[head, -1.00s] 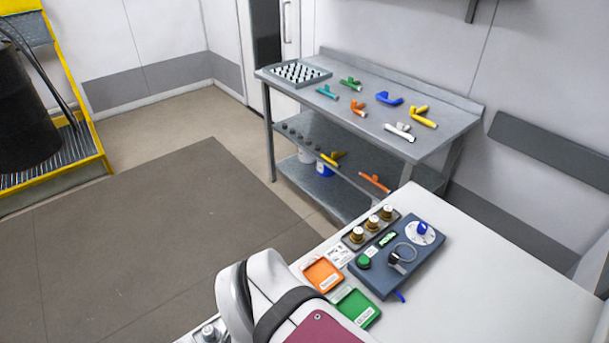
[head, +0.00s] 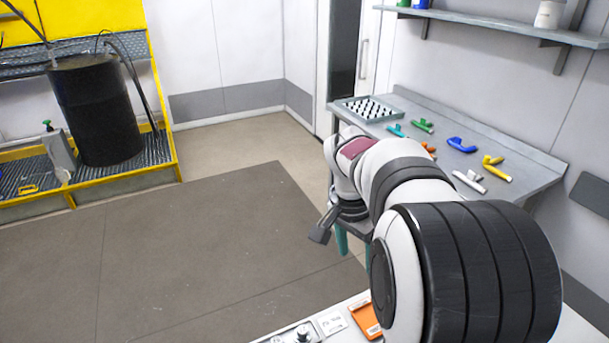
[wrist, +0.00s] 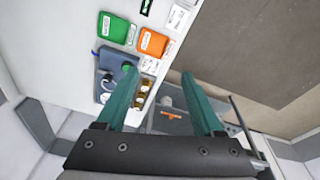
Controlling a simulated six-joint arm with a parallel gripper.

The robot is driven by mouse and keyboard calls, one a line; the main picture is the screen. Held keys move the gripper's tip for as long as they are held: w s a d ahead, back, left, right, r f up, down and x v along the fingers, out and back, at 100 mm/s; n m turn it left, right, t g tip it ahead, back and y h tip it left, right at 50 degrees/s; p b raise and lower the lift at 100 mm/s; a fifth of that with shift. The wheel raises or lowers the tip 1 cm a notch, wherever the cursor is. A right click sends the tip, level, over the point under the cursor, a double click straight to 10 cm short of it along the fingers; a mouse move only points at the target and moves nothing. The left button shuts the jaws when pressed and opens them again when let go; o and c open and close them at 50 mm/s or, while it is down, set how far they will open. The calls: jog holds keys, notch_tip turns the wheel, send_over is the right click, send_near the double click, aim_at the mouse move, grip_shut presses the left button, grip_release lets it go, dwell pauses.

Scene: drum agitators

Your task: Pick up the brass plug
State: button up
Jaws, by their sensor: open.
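Small brass plugs (wrist: 145,86) show in the wrist view, in a row beside the inner edge of my gripper's left finger, which covers part of them. They have pale tops, and I cannot tell which one the task means. In the head view my arm hides that spot, or it lies outside the picture. My gripper (wrist: 159,72) is open and empty, with two teal fingers wide apart. In the head view its fingers (head: 354,246) point down beyond the white bench's far edge, partly hidden by my arm.
A blue-grey control box (wrist: 106,75), an orange tray (wrist: 154,43) and a green tray (wrist: 113,28) lie near the plugs. A steel table (head: 540,180) with coloured handles stands behind my arm. A black drum (head: 97,108) stands far left. The floor between is clear.

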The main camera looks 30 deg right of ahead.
jog(key=w+d+f+m+g+h, duration=0.1)
jog(key=d+f+m, duration=0.25)
jog(key=d, duration=0.75)
jog(key=w+d+f+m+h, duration=0.1)
jog(key=d+f+m, duration=0.25)
jog(key=d, duration=0.75)
jog(key=shift+n, duration=0.4)
jog(key=x, duration=1)
jog(key=w+x, duration=0.1)
jog(key=x, duration=0.4)
jog(key=shift+d+f, duration=0.35)
jog(key=shift+d, duration=0.1)
grip_shut()
